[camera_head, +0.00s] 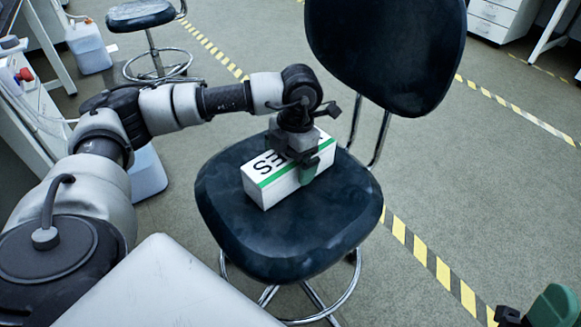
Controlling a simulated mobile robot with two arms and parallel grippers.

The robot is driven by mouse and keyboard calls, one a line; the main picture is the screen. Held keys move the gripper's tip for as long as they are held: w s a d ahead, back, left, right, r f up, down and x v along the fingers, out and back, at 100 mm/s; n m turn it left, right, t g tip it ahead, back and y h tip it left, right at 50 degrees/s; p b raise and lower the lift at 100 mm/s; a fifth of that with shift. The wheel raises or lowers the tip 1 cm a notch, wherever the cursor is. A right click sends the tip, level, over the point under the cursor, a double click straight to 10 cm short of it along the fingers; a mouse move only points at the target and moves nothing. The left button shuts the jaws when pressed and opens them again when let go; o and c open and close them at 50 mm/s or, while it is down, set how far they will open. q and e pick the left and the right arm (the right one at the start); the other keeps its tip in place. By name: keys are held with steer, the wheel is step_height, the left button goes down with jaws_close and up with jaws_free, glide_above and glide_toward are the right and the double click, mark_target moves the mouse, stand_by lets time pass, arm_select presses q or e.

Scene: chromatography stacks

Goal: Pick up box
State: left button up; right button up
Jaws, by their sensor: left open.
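A white box (262,183) with green stripes and black lettering lies on the dark seat of a stool chair (270,240). My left gripper (296,157) points down over the right part of the box, with its jaws open. One green fingertip hangs in front of the box's near side. The other finger is mostly hidden, and I cannot tell if either touches the box. Part of my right gripper (535,308) shows at the bottom right corner, cut off by the frame edge, so its jaw state is unclear.
The chair's dark backrest (388,50) rises behind the box. Another stool (142,16) stands at the back left. White containers (88,47) and a bench (25,110) are on the left. White drawers (496,18) stand at the back right. The floor (480,200) on the right is clear.

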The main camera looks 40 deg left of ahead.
arm_select(q)
steer(key=c, duration=1)
steer(key=shift+r, duration=0.1)
